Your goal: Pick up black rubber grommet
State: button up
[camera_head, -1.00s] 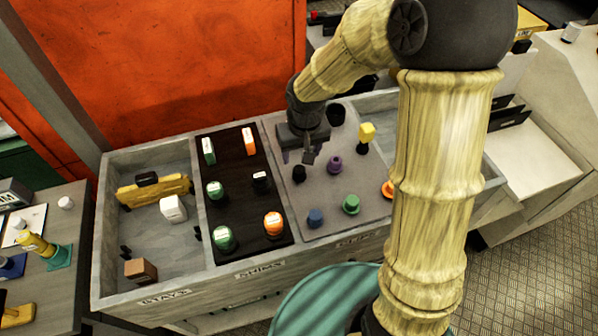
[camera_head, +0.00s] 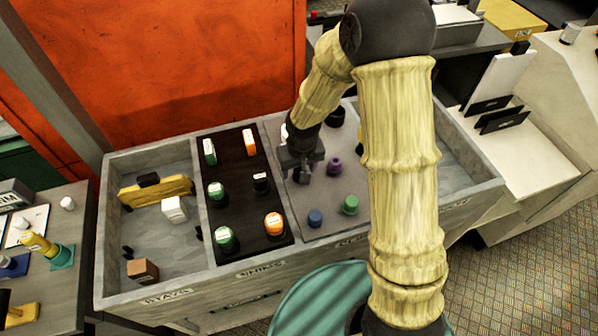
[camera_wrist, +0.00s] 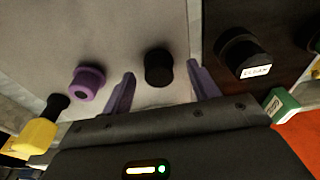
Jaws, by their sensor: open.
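The black rubber grommet (camera_wrist: 158,67) is a short dark cylinder standing on the grey mat (camera_wrist: 120,30). In the wrist view it appears between the tips of my gripper's two purple fingers, with a gap on each side. My gripper (camera_head: 302,174) is open and holds nothing. In the head view it points down over the left part of the grey mat and largely covers the grommet. I cannot tell how far down the fingers reach around the grommet.
A purple grommet (camera_head: 334,166) stands close to the right of my gripper. Blue (camera_head: 315,218) and green (camera_head: 350,205) pieces stand nearer the front. A black mat (camera_head: 245,215) with several labelled pieces lies to the left. A black cup-like piece (camera_head: 335,116) stands behind.

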aim_at(299, 170)
jog(key=shift+w+f, duration=0.1)
jog(key=shift+f, duration=0.55)
jog(key=c, duration=1.3)
notch_tip(299, 170, up, 10)
jog(key=shift+r+b, duration=0.1)
jog(key=shift+b, duration=0.25)
